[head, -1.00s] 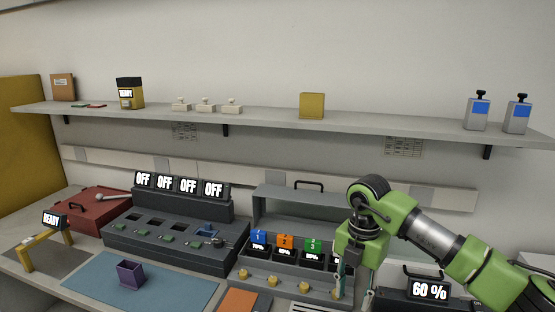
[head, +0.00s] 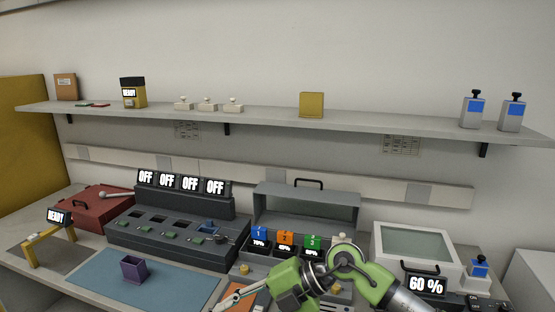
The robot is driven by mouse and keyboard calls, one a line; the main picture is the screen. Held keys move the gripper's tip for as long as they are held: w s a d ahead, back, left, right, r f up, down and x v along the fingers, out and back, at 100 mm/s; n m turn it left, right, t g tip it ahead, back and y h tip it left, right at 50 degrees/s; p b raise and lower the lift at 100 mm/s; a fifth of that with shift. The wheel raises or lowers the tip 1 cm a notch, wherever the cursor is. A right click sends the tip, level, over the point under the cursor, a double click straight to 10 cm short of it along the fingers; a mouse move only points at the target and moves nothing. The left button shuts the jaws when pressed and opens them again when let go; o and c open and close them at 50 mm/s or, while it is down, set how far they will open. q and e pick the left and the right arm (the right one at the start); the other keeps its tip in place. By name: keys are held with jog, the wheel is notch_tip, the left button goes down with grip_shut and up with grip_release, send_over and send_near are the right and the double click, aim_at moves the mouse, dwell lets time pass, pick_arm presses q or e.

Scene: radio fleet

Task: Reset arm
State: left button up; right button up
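My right arm reaches in from the lower right, low over the front of the bench. Its gripper (head: 232,300) points to the lower left, above an orange pad (head: 237,297). Its fingers are seen edge-on near the bottom edge, so I cannot tell whether they are open or shut, and I see nothing held. My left gripper is out of view. Behind the arm stands a grey case (head: 264,202) with blue, orange and green tags numbered 1, 2 and 3. The arm hides part of its right front.
A dark station (head: 178,250) with several OFF displays is left of the case. A purple cup (head: 133,270) stands on a blue mat (head: 185,285). A box with a glass top (head: 415,243) and a 60 % display (head: 427,285) are at right. A long shelf (head: 265,117) runs above.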

jog(key=s+a+r+m+t+y, duration=0.1)
jog(key=a+r+m+t+y, duration=0.3)
jog(key=r+y, duration=0.6)
jog(key=w+d+r+m+t+h, duration=0.5)
jog(key=d+m+t, duration=0.4)
jog(key=m+t, duration=0.3)
jog(key=w+d+f+m+t+h, duration=0.2)
jog(key=d+f+m+t+h, duration=0.2)
jog(key=d+f+m+h, duration=0.75)
jog(key=s+d+f+m+g+h, duration=0.2)
jog(key=s+d+f+g+h, duration=0.2)
jog(key=d+f, duration=0.35)
jog(key=s+d+f+g, duration=0.2)
jog(key=s+f+g, duration=0.4)
jog(key=s+f, duration=0.5)
jog(key=s+d+f+g, duration=0.3)
jog(key=s+f+g, duration=0.35)
jog(key=s, duration=0.95)
notch_tip(320, 180, down, 27)
jog(key=s, duration=0.2)
jog(key=s+d+f+g, duration=0.2)
jog(key=s+d+f, duration=0.1)
jog(key=s+f, duration=1.2)
jog(key=shift+s+f+h, duration=0.3)
jog(key=shift+s+h, duration=0.15)
jog(key=shift+s, duration=0.25)
